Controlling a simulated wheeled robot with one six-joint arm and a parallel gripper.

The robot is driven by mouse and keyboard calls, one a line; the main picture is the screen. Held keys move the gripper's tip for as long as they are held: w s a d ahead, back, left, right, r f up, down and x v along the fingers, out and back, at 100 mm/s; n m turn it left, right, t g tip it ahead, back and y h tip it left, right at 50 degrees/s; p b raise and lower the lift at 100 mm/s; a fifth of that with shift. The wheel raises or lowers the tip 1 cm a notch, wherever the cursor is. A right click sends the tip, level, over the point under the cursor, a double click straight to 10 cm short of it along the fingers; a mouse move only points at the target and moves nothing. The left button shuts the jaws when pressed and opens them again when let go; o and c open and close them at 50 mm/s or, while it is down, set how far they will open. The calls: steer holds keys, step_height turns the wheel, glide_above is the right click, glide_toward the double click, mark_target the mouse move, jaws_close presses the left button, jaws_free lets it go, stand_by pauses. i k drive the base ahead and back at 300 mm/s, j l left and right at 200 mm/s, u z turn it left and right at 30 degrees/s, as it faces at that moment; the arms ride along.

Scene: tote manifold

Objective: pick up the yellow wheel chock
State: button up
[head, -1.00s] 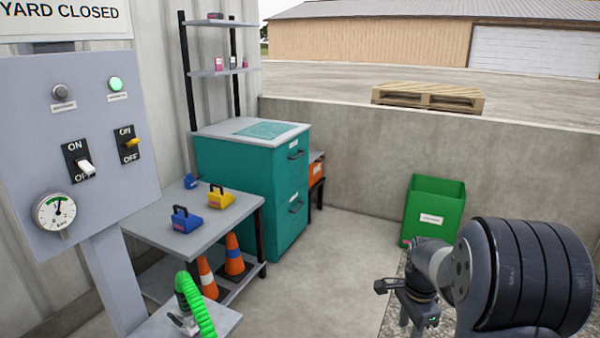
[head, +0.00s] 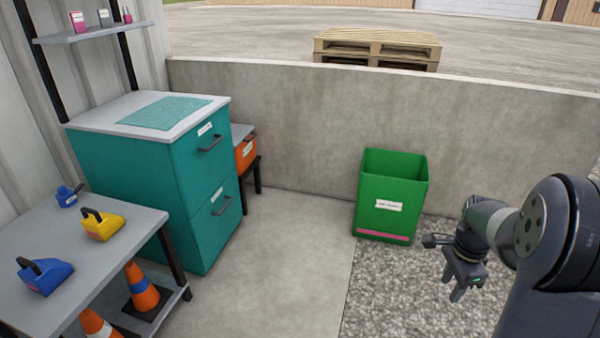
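The yellow wheel chock (head: 102,226) sits on the grey table (head: 128,245) at the left, with a dark handle on top. A blue chock (head: 46,277) of similar shape sits in front of it, and a smaller blue item (head: 69,196) lies behind it. My gripper (head: 462,290) is at the right, pointing down above the gravel, far from the table. Its fingers appear apart, with nothing between them.
A teal drawer cabinet (head: 200,200) stands behind the table. Orange cones (head: 141,290) stand on the table's lower shelf. An orange box (head: 245,152) is on a small stand. A green bin (head: 388,205) stands by the concrete wall (head: 290,130). The floor between is clear.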

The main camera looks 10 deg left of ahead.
mark_target(100, 226)
steer(key=i+j+u, duration=0.1)
steer(key=i+u, duration=0.55)
steer(key=u, duration=0.15)
steer(key=i+u, duration=0.4)
steer(key=i+l+u, duration=0.25)
steer(key=u, duration=0.15)
steer(key=i+j+u, duration=0.3)
steer(key=u, duration=0.2)
steer(key=i+u, duration=0.45)
steer(key=i+j+z, duration=0.1)
steer(key=i+j, duration=0.45)
steer(key=i+l, duration=0.05)
steer(key=i, duration=0.05)
